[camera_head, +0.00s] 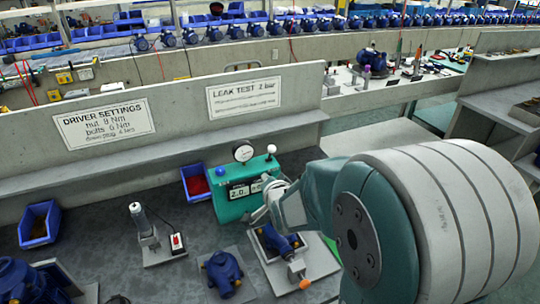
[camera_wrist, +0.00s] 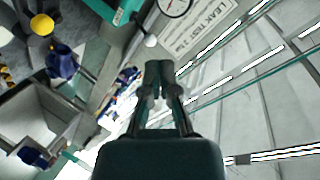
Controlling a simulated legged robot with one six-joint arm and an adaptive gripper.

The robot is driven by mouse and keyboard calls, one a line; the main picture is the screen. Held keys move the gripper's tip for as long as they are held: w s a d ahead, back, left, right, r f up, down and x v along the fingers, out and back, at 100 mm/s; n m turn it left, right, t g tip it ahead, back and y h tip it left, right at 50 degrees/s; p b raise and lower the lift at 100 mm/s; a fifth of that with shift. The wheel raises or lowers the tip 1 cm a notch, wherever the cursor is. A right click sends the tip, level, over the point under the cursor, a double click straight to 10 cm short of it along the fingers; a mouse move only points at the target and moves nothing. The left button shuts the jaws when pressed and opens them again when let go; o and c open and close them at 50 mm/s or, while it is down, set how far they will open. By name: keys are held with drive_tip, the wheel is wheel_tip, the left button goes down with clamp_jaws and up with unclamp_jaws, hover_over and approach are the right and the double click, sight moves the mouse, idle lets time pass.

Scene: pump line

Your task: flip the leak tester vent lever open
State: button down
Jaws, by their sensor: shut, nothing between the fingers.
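The leak tester is a teal box (camera_head: 232,204) with a round gauge (camera_head: 243,153), a blue button and a display reading 2.0. Its vent lever, with a white ball knob (camera_head: 271,149), stands upright at the right of its top. My gripper (camera_head: 262,212) is at the tester's right front, below the knob in the picture, and partly hides the display. In the wrist view the knob (camera_wrist: 151,41) shows just beyond my gripper's shut, empty fingertips (camera_wrist: 158,70), apart from them as far as I can tell. The gauge (camera_wrist: 176,6) and tester's teal edge (camera_wrist: 116,10) also show there.
A blue pump (camera_head: 278,243) with an orange part sits on a plate below my gripper. Another pump (camera_head: 222,274) lies left of it. A driver (camera_head: 144,226) stands further left. A red-filled blue bin (camera_head: 196,182) is beside the tester; a low wall (camera_head: 180,125) stands behind.

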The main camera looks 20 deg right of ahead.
drive_tip(key=d+f+m+t+h, duration=0.2)
drive_tip(key=d+f+m+t, duration=0.3)
drive_tip(key=f+m, duration=0.3)
drive_tip(key=shift+w+d+m+t, duration=0.35)
drive_tip(key=shift+w+m+t, duration=0.15)
drive_tip(key=shift+t, duration=0.1)
drive_tip(key=shift+f, duration=0.1)
drive_tip(key=x, duration=1.4)
